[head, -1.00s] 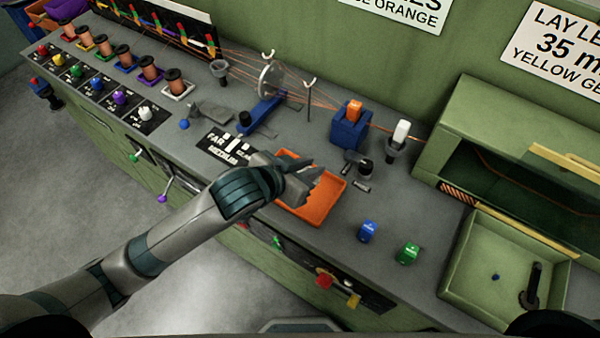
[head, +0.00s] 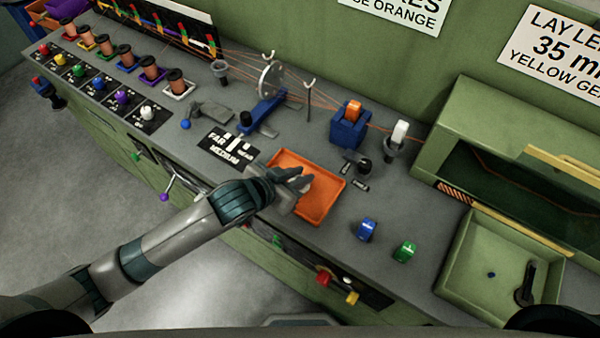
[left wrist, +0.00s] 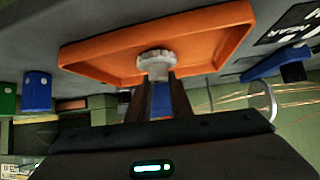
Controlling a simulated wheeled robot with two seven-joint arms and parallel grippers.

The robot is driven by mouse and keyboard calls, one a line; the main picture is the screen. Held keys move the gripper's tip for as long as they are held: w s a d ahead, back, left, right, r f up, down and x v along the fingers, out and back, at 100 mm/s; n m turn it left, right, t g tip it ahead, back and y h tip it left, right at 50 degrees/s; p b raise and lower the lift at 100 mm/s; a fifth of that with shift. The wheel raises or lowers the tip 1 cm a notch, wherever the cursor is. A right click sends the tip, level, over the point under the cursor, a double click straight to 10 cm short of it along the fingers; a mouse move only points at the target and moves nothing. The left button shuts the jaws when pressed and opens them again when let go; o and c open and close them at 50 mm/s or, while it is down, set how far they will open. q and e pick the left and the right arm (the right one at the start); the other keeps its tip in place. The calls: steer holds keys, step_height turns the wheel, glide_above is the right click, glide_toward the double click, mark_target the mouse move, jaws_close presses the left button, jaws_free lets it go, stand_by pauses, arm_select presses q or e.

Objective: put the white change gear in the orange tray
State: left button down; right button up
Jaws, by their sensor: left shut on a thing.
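The orange tray (head: 332,207) lies on the grey bench near its front edge. My left gripper (head: 303,183) is over the tray's left part in the head view. In the left wrist view the left gripper (left wrist: 160,92) is shut on a pale white toothed gear (left wrist: 155,62), with the orange tray (left wrist: 100,52) right behind it. The gear is hidden by the fingers in the head view. I cannot tell whether it touches the tray floor. My right gripper is not in view.
A blue block (head: 366,230) and a green block (head: 404,251) stand right of the tray. Small dark parts (head: 356,168) and a blue holder with an orange piece (head: 350,128) are behind it. A black marked plate (head: 228,148) lies to the left.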

arm_select(q)
steer(key=shift+f, duration=0.25)
steer(key=c, duration=1.6)
jaws_free()
steer(key=shift+r, duration=0.2)
steer(key=b+v, duration=0.2)
steer(key=v, duration=1)
